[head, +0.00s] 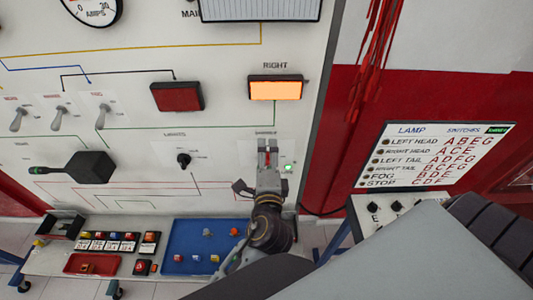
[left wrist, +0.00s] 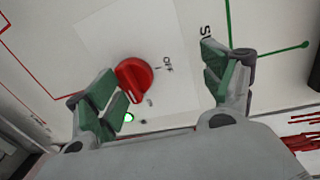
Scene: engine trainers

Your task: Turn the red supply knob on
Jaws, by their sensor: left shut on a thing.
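The red supply knob (head: 267,158) is on the upright white panel, low and near its right edge. In the left wrist view the red knob (left wrist: 133,78) shows between the green finger pads of my left gripper (left wrist: 160,83), close to the left pad. An "OFF" mark is printed beside the knob. A small green light (head: 288,168) glows next to it. My right gripper is not in view.
An orange lit lamp (head: 275,88) and a dark red lamp (head: 177,97) are above. A black knob (head: 184,159) and toggle switches (head: 60,113) are to the left. A blue tray (head: 190,262) lies below. Red cables (head: 372,60) hang at the right.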

